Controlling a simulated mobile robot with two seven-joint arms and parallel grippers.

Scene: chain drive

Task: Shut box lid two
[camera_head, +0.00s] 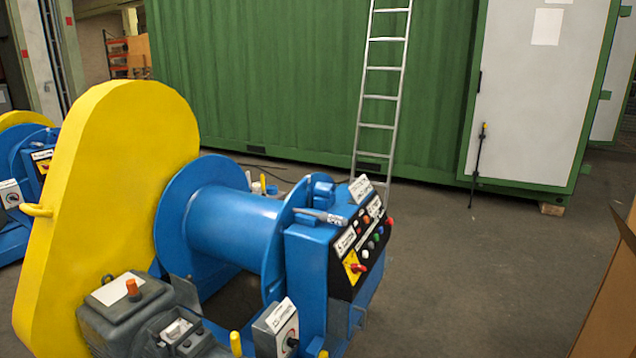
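I cannot make out a box lid for certain. A brown flat-sided object (612,306) is cut off by the right edge, with a dark piece at its upper edge; I cannot tell whether it is a box or a lid. Neither of my grippers is in view.
A blue drum machine (232,224) with a yellow cover (118,190) and a sloped button panel (362,245) fills the left and middle. A ladder (380,97) leans on a green container (260,80) behind. The grey floor at the right middle is clear.

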